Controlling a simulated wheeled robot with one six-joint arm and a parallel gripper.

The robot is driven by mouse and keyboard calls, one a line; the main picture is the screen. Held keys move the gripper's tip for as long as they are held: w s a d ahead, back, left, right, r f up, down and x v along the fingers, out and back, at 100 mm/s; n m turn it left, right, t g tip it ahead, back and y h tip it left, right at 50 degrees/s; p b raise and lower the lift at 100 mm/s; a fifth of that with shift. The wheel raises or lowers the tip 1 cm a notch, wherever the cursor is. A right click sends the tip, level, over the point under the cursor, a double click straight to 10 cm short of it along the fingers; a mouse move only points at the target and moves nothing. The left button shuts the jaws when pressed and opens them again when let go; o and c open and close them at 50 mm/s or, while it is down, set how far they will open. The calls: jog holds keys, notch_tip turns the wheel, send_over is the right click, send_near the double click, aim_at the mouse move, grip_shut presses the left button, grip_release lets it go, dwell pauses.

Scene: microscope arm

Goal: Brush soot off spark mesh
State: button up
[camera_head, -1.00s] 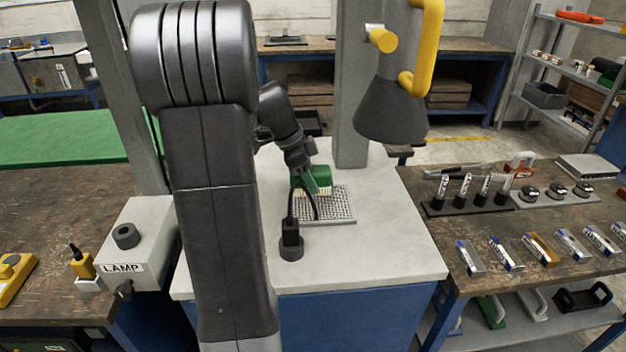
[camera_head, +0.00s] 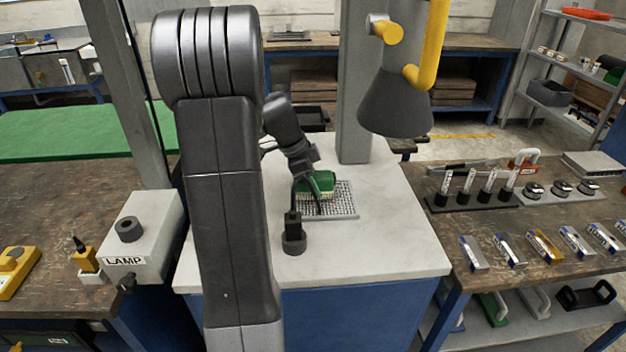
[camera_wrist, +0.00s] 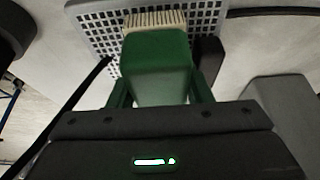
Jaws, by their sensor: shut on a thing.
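The spark mesh (camera_head: 343,207) is a light grey perforated plate lying on the pale worktop. It also shows at the top of the wrist view (camera_wrist: 95,22). My gripper (camera_head: 308,190) is shut on a green brush (camera_head: 321,184) with pale bristles. In the wrist view the brush (camera_wrist: 157,55) sits between the green fingers of my gripper (camera_wrist: 160,92). Its bristles (camera_wrist: 155,18) lie over the mesh; I cannot tell whether they touch it. The brush and gripper hide part of the mesh. I cannot make out any soot.
A black upright fitting with a cable (camera_head: 293,236) stands in front of the mesh. A dark cone with a yellow handle (camera_head: 396,105) hangs at the grey column (camera_head: 354,130). The LAMP box (camera_head: 150,235) is at left. The worktop's front right (camera_head: 390,250) is clear.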

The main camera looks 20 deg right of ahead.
aim_at(329, 174)
jog(key=shift+f+b, duration=0.4)
jog(key=shift+b, duration=0.05)
dwell(0.7)
jog(key=shift+d, duration=0.15)
jog(key=shift+s+d+r, duration=0.1)
jog(key=shift+s+d, duration=0.1)
jog(key=shift+d, duration=0.35)
jog(key=shift+s+d, duration=0.15)
jog(key=shift+d, duration=0.4)
jog(key=shift+s+d+b, duration=0.15)
jog(key=shift+d+b, duration=0.05)
jog(key=shift+d, duration=0.4)
jog(key=shift+s+d+b, duration=0.15)
jog(key=shift+d, duration=0.45)
jog(key=shift+w+a+f+b, duration=0.1)
jog(key=shift+w+a+b, duration=0.1)
jog(key=shift+a, duration=0.45)
jog(key=shift+w+a+f+b, duration=0.1)
jog(key=shift+a+b, duration=0.05)
jog(key=shift+a, duration=0.45)
jog(key=shift+a, duration=0.1)
